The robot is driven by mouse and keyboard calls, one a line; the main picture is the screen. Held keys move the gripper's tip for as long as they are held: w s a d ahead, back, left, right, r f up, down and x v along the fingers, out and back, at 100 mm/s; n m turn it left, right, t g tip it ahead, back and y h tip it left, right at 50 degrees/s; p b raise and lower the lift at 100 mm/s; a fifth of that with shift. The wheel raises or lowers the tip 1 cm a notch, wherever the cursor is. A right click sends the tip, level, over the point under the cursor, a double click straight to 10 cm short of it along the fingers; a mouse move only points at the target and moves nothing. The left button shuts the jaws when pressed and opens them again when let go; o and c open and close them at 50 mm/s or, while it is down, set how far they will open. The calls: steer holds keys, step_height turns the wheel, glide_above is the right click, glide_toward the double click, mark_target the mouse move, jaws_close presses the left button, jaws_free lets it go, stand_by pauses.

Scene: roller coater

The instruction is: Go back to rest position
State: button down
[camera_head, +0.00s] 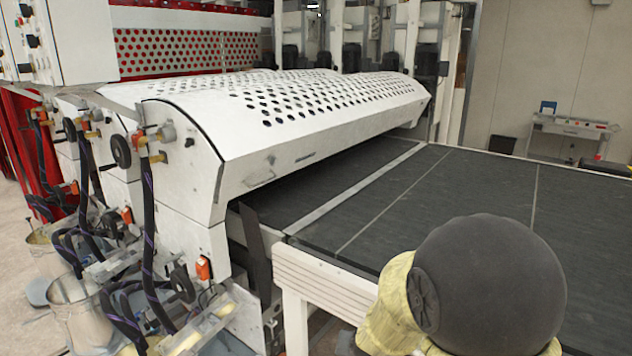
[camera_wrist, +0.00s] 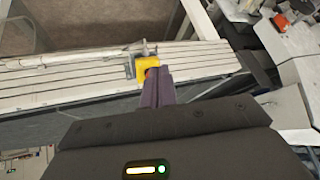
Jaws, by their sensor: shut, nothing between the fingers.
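My gripper (camera_wrist: 157,88) shows in the wrist view as two dark, narrow fingers held together with nothing between them. Its tips lie in front of a small yellow part (camera_wrist: 146,66) with a metal bracket, on a white slatted rail (camera_wrist: 55,84). I cannot tell whether the tips touch the yellow part. My gripper does not show in the head view. There, a dark rounded joint of my own arm with a yellow cover fills the lower right and hides part of the conveyor.
The roller coater (camera_head: 190,110) has a perforated white hood. A dark conveyor bed (camera_head: 400,190) runs to its right, with a white side rail (camera_head: 318,285) at the front. Hoses, valves and a metal bucket (camera_head: 80,310) crowd the machine's left side. A workbench (camera_head: 570,128) stands far right.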

steer(key=s+d+r+n+g+p, duration=0.1)
steer(key=s+d+r+g, duration=0.1)
steer(key=s, duration=0.4)
steer(key=s+d+r+n+g+p, duration=0.1)
steer(key=s+d+n+g, duration=0.1)
steer(key=s, duration=0.5)
steer(key=shift+s+d+r+g, duration=0.3)
steer(key=shift+d+r+g, duration=0.1)
steer(key=shift+d, duration=0.4)
